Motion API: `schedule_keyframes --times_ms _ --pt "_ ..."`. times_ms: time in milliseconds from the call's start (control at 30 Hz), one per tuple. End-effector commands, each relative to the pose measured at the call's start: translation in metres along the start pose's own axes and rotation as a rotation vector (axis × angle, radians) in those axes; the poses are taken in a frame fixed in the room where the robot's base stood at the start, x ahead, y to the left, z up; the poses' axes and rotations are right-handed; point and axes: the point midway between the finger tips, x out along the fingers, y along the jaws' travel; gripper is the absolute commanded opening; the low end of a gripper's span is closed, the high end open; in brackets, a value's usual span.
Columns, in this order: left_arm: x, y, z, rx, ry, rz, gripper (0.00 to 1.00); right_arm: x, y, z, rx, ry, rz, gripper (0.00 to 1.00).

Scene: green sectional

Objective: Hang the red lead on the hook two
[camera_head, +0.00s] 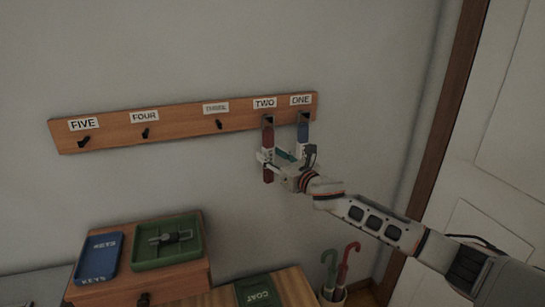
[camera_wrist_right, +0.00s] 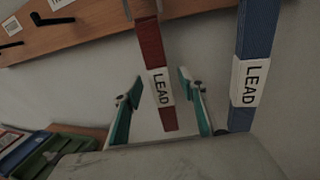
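The red lead (camera_head: 268,174) hangs straight down on the wooden hook board (camera_head: 184,124), below the label TWO (camera_head: 264,103). Its upper end is at the hook two position, but the hook itself is hidden. In the right wrist view the red lead (camera_wrist_right: 152,48) shows a white LEAD tag. My right gripper (camera_wrist_right: 159,82) is open, with one teal finger on each side of the red lead and gaps visible on both sides. In the head view the right gripper (camera_head: 270,156) is at the lead's lower half. My left gripper is not in view.
A blue lead (camera_head: 303,131) hangs under ONE, close to the right of the red lead. Hooks (camera_head: 84,142) under FIVE, FOUR and THREE are bare. Below are a green tray (camera_head: 195,255), a blue KEYS tray (camera_head: 98,258) and an umbrella stand (camera_head: 332,299).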

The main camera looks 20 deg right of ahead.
Motion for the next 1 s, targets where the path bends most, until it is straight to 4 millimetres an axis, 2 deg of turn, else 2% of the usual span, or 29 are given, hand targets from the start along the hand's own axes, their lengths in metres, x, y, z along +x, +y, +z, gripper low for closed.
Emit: schedule_keyframes --times_ms 267,700,833,1000 --pt "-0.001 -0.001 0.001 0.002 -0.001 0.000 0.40 -0.011 -0.001 -0.001 -0.001 0.002 0.000 0.41" --pt "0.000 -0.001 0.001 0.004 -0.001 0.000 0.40 -0.090 0.000 -0.002 -0.002 0.002 0.001 0.41" --pt "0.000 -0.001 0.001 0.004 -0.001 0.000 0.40 -0.107 -0.001 -0.001 -0.001 0.002 -0.001 0.41" --pt "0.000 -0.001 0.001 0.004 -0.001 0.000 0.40 -0.119 0.000 0.000 0.001 0.001 0.001 0.41"
